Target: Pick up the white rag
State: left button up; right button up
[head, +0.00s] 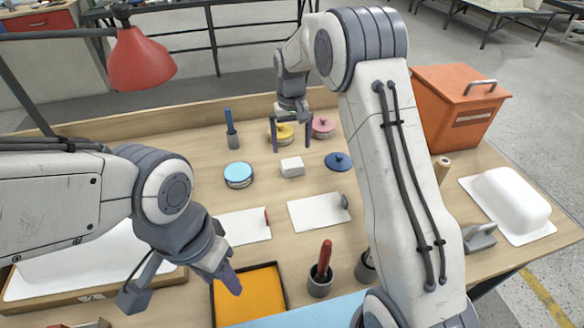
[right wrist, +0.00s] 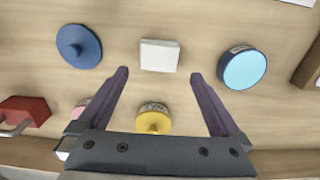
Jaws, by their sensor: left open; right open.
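A small white folded block (head: 292,166), which looks like the white rag, lies on the wooden table near its middle. In the right wrist view the white rag (right wrist: 159,55) lies just beyond the fingertips, centred between them and untouched. My right gripper (head: 291,149) is open, pointing down above the table on the far side of the rag; it also shows in the right wrist view (right wrist: 159,74), with nothing between its fingers. My left gripper (head: 184,290) is open and empty at the near left, beside an orange-yellow tray (head: 252,296).
Around the rag stand a light-blue tin (head: 238,175), a dark-blue lid (head: 338,161), a yellow tin (head: 281,133) and a pink tin (head: 323,126). White sheets (head: 318,212) lie nearer. An orange toolbox (head: 458,105) and white shell (head: 511,201) stand right. A red lamp (head: 140,60) overhangs the left.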

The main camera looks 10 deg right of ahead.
aim_at(292, 163)
notch_tip(292, 163, down, 3)
notch_tip(292, 163, down, 5)
jog(key=shift+s+d+f+p, duration=0.1)
jog(key=shift+s+p, duration=0.05)
jog(key=shift+p, duration=0.2)
jog(key=c, duration=1.1)
jog(key=shift+c, duration=0.2)
notch_tip(292, 163, up, 4)
jog(key=shift+r, duration=0.25)
jog(key=s+d+r+b, duration=0.1)
jog(key=s+d+r, duration=0.5)
jog(key=d, duration=0.4)
jog(key=shift+r+b, duration=0.25)
jog(key=shift+b, duration=0.1)
jog(key=o, duration=0.8)
jog(key=shift+c, duration=0.2)
jog(key=c, duration=0.6)
